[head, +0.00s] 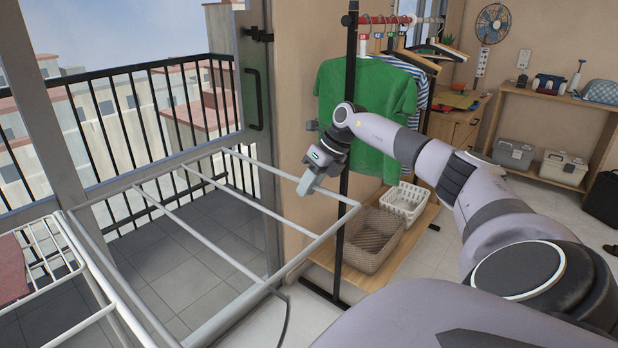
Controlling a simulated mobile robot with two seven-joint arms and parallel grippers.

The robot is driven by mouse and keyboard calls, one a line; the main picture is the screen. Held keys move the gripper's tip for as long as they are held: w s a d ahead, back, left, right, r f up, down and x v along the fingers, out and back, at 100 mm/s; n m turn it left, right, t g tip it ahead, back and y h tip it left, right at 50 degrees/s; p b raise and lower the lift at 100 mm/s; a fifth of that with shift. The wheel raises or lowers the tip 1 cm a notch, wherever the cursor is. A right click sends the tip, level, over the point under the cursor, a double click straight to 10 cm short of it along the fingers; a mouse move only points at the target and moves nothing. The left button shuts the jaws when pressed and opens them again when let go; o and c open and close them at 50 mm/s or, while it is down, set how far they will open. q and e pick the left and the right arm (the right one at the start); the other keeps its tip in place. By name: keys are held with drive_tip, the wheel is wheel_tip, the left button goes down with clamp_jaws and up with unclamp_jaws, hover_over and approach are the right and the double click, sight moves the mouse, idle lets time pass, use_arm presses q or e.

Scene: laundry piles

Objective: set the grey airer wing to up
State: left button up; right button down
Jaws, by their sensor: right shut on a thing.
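The grey airer wing (292,262) is a frame of pale grey tubes with several rails. It reaches from the airer body at lower left toward the right, spread out from the body; its exact angle is hard to tell. My right gripper (306,187) is shut on the wing's outer rail (250,162), right of that rail's middle. The fingers hide a short piece of the rail. My left gripper is not in view.
The airer's white wire part (45,262) with a dark red cloth (12,268) is at left. A clothes rack post (346,190) and a wicker basket (372,238) stand close right of the wing. A balcony railing (150,110) is behind an open glazed door (252,100).

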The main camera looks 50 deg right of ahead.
drive_tip(key=c, duration=1.1)
unclamp_jaws()
drive_tip(key=shift+d+r, duration=0.1)
drive_tip(key=shift+r, duration=0.45)
drive_tip(key=shift+f, duration=0.15)
drive_tip(key=v, duration=0.7)
drive_tip(key=shift+s, duration=0.15)
